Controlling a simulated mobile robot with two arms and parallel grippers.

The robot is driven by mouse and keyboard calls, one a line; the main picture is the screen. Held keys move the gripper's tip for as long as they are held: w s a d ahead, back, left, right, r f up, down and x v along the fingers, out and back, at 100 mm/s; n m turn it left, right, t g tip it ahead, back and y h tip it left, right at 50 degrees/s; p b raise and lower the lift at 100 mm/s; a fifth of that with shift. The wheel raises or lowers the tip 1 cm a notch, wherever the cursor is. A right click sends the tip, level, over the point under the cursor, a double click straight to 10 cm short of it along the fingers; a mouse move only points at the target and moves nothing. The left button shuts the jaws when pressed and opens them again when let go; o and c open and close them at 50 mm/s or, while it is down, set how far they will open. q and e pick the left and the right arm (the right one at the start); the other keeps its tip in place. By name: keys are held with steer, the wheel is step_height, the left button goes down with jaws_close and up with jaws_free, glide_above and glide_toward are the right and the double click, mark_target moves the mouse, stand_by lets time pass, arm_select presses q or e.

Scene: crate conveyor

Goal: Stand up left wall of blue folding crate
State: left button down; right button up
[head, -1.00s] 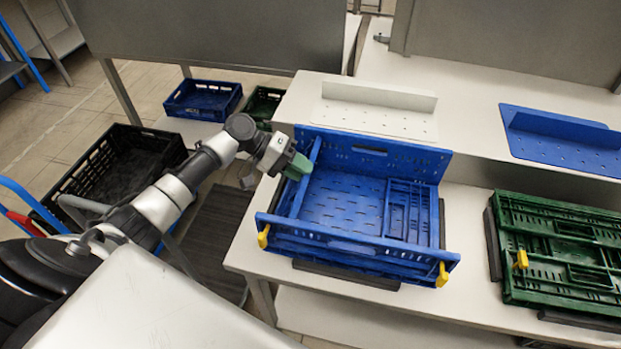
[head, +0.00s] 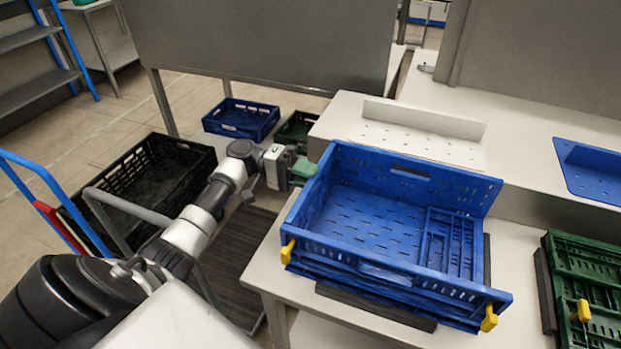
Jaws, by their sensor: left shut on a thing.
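The blue folding crate (head: 400,285) sits on the light table in the middle of the view. Its left wall (head: 316,190) stands up at the crate's left side, roughly upright. Its back wall (head: 415,175) is up, and the front wall with yellow latches faces me. The right wall (head: 450,243) lies folded down inside the crate. My left gripper (head: 303,171) reaches in from the left and is shut on the left wall near its upper back part. Its fingertips are partly hidden by the wall. My right gripper is not in view.
A green folded crate (head: 590,285) sits on the table at the right. A white perforated bracket (head: 420,130) and a blue one (head: 590,165) lie behind. On the left are a black crate (head: 150,185) and a blue crate (head: 240,118), low down.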

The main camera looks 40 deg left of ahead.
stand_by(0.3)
arm_select(q)
steer(key=c, duration=1)
jaws_free()
steer(key=shift+o, duration=0.2)
steer(key=shift+a, duration=0.15)
steer(key=b+v, duration=0.3)
steer(key=v, duration=0.7)
steer(key=shift+a, duration=0.35)
steer(key=shift+s+f, duration=0.1)
